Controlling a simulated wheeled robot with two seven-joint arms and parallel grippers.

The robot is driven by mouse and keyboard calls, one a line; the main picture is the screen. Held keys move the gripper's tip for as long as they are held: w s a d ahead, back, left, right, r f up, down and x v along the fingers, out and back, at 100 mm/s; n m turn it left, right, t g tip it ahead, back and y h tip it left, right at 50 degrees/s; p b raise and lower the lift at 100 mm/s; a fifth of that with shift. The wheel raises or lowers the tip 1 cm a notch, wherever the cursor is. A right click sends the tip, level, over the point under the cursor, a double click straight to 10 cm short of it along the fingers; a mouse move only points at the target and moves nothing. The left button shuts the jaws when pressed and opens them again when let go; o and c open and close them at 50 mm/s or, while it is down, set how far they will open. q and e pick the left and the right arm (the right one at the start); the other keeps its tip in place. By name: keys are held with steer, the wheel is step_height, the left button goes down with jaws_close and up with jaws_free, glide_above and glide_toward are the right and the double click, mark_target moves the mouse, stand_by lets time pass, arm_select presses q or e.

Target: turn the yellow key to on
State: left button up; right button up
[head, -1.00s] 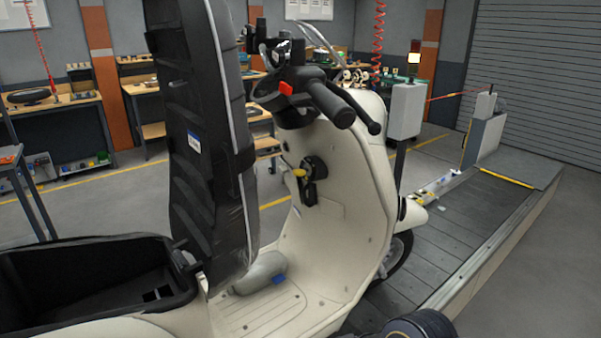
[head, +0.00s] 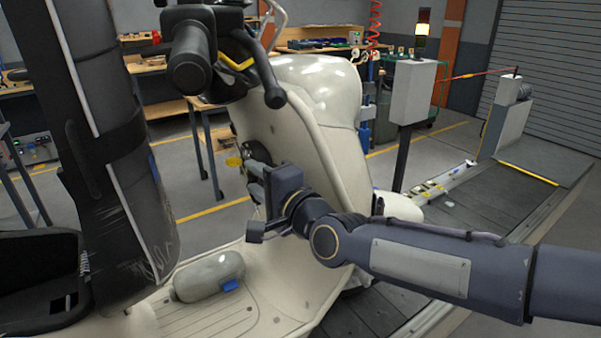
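The yellow key (head: 234,162) shows in the head view on the inner side of the cream scooter's front shield (head: 290,135), left of the dark lock fitting. My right arm comes in from the right, and its gripper (head: 256,180) is at the lock area, just right of and slightly below the key. The fingers are small and partly hidden by the gripper body, so I cannot tell whether they are open or touch the key. My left gripper is not in view.
The raised black seat (head: 110,140) stands at the left, and the handlebar (head: 190,65) hangs above the key. A grey canister (head: 208,276) lies on the footboard. A grey post box (head: 412,92) stands beside the conveyor (head: 465,215) at the right.

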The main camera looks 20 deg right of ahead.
mark_target(242, 162)
steer(key=shift+w+r, duration=0.2)
steer(key=shift+w, duration=0.15)
steer(key=shift+w+r, duration=0.1)
steer(key=shift+w, duration=0.25)
steer(key=p+x, duration=0.2)
steer(key=x, duration=0.5)
steer(key=shift+s+a, duration=0.1)
jaws_close()
steer(key=c, duration=0.7)
jaws_free()
steer(key=shift+d+b, duration=0.2)
steer(key=shift+b, duration=0.35)
jaws_close()
steer(key=shift+d+m, duration=0.15)
steer(key=shift+m, duration=0.15)
